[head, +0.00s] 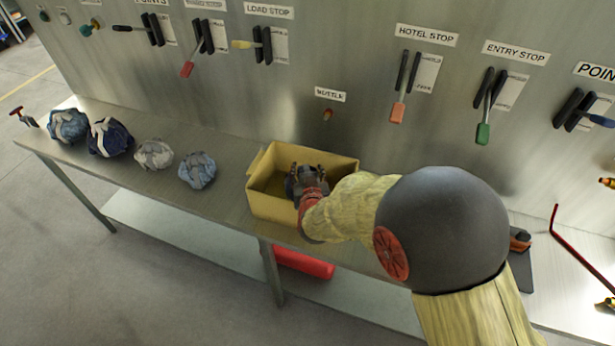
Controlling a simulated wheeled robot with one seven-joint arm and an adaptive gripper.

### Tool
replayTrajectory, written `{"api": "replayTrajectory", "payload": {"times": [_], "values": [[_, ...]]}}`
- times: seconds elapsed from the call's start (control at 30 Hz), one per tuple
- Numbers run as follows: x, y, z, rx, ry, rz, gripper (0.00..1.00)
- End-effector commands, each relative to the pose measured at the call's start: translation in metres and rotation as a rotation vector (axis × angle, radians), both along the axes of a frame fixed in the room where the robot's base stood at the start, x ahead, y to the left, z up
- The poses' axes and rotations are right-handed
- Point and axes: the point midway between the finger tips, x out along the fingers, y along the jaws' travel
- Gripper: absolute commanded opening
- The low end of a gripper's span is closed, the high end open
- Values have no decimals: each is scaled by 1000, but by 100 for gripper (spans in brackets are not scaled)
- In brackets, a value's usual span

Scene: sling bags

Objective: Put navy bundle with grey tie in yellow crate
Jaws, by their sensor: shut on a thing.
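The yellow crate (262,206) stands on the metal bench, right of the row of bundles. My gripper (303,176) reaches down over the crate's opening from the right. It is shut on a dark thing, mostly hidden by the fingers, so I cannot tell whether it is a bundle or whether it touches the crate floor. A dark navy bundle (122,140) with a pale grey-white band lies on the bench, second from the left, well away from my gripper.
A blue bundle (69,126), a pale grey bundle (154,155) and a blue-grey bundle (198,170) also lie on the bench (225,200). A metal panel with labelled levers rises behind. A red box (303,263) sits on the lower shelf.

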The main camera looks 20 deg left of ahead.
Motion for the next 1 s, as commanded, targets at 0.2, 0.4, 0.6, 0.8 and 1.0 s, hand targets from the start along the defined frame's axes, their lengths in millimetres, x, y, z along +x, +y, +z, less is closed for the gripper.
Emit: {"api": "replayTrajectory", "payload": {"times": [0.2, 0.4, 0.6, 0.8, 1.0], "values": [[1, 1, -15, 5, -6, 0, 0], [1, 1, -15, 4, -5, 0, 0], [1, 1, -20, 3, -5, 1, 0], [1, 1, -25, 3, -5, 1, 0], [1, 1, -29, 2, -2, 1, 0]]}}
